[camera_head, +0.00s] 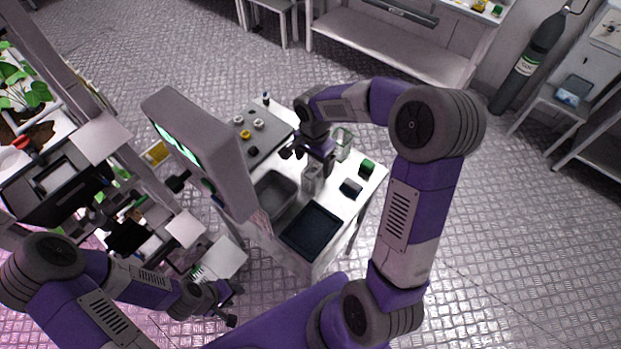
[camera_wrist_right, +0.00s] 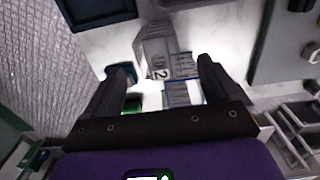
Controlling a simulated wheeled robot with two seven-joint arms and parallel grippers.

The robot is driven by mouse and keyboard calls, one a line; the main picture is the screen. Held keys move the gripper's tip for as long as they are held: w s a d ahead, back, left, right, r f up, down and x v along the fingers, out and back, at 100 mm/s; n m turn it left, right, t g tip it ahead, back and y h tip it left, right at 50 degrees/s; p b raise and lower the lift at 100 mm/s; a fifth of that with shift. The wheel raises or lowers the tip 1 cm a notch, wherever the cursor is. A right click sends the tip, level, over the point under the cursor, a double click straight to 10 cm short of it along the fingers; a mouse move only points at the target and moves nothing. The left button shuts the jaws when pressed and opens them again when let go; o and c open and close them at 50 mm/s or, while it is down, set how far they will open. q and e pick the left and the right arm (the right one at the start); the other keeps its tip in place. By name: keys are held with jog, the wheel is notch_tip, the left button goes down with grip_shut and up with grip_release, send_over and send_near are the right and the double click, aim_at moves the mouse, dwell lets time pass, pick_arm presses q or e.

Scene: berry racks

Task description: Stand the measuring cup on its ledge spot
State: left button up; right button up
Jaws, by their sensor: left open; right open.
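A clear, square-sided container (camera_head: 312,178) stands on the white table, just below my right gripper (camera_head: 308,160) in the head view. In the right wrist view, a clear block-like vessel marked "2" (camera_wrist_right: 153,52) and a clear piece with graduation lines (camera_wrist_right: 183,67) show between and beyond the open fingers (camera_wrist_right: 163,68). I cannot tell which is the measuring cup. The right gripper appears empty. A second clear container (camera_head: 343,143) stands behind it to the right. My left gripper (camera_head: 232,304) is open and empty at lower left, away from the table. I cannot identify the ledge spot.
The white table (camera_head: 345,208) also holds a dark blue tray (camera_head: 313,232), a grey bin (camera_head: 273,193), a green-topped item (camera_head: 367,167), a small dark block (camera_head: 351,188) and a grey board (camera_head: 265,128) with small round parts. A large grey screen unit (camera_head: 200,145) stands at left.

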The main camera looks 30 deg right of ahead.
aim_at(313, 176)
jog(key=shift+s+f, duration=0.2)
jog(key=shift+f, duration=0.25)
notch_tip(313, 176, down, 6)
jog(key=shift+a+f, duration=0.1)
jog(key=c, duration=1.1)
